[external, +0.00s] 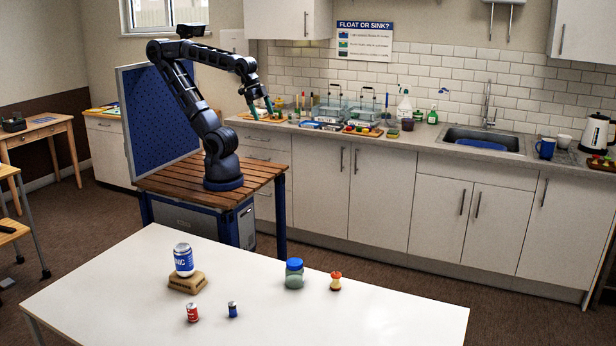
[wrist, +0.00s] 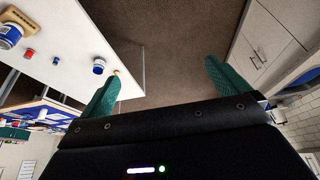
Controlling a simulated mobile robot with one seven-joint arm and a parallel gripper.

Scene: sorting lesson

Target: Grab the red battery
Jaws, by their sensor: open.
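The red battery (external: 192,312) stands upright near the front of the white table (external: 385,318), a small red cylinder left of a similar blue battery (external: 232,309). In the wrist view the red battery (wrist: 29,53) is small, at the upper left on the table. My gripper (external: 262,108) is open and empty, raised in front of the kitchen counter, well away from the battery. In the wrist view its green fingers (wrist: 162,88) stand wide apart with only floor between them.
A blue and white can (external: 184,260) stands on a tan block (external: 187,283) behind the batteries. A jar with a blue lid (external: 294,273) and an apple core (external: 336,280) are to the right. The table's front right is clear. The counter (external: 450,148) holds several items.

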